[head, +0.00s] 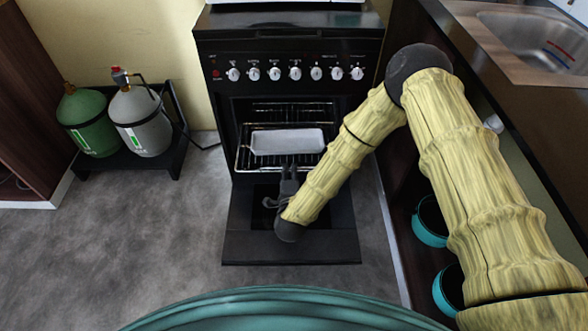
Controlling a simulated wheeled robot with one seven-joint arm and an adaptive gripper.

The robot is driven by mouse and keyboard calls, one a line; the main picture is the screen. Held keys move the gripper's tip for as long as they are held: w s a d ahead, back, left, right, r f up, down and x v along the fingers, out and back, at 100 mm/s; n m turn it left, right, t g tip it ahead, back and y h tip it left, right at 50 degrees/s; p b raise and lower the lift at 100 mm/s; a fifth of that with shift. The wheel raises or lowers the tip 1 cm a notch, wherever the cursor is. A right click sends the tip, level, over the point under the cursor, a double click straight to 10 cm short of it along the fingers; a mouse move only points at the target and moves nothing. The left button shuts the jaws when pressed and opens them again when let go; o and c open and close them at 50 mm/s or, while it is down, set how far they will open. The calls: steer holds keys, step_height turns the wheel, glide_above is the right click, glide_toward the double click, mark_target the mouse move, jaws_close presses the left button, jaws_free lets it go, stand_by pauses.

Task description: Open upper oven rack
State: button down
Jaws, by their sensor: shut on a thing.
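The black oven (222,105) stands ahead with its door (250,247) folded down and open. A wire rack (243,160) shows in the oven opening, with a pale rectangular tray (288,141) lying on it. More wire bars (290,110) show farther back; I cannot tell whether they belong to a second rack. My gripper (289,170) reaches in above the open door, fingers pointing toward the oven. It is shut on the rack's front edge near its middle. The exact contact is small and dark.
A row of knobs (295,73) lines the oven front above the opening. Two gas bottles, green (86,122) and grey (143,120), stand on a black stand at left. A counter with a sink (535,40) and teal pots (430,222) are at right. Grey floor (130,240) is clear at left.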

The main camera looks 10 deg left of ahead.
steer(key=c, duration=1.6)
jaws_free()
steer(key=v, duration=1.2)
